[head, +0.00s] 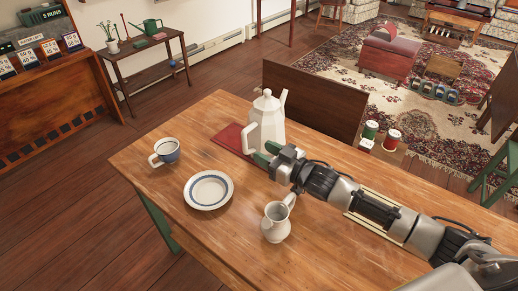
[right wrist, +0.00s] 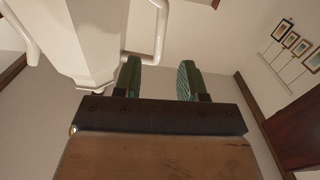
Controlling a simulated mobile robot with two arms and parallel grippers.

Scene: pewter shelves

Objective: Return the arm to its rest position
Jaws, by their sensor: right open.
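My right gripper (head: 267,153) is open, its green fingers low in front of the white coffee pot (head: 269,122) on the wooden table. In the right wrist view the pot (right wrist: 92,45) fills the upper left, close beside the left finger. The two green fingers stand apart around an empty gap (right wrist: 159,80). A thin curved part of the pot (right wrist: 162,28) shows beyond this gap; I cannot tell whether it touches a finger. My right arm reaches in from the lower right over the table. My left gripper is not in view.
On the table (head: 325,245) are a blue-and-white cup (head: 166,152), a plate (head: 208,190), a small white jug (head: 276,223) under the arm's near side, and a red flat item (head: 229,138) by the pot. A dark wooden chair back (head: 312,100) stands behind.

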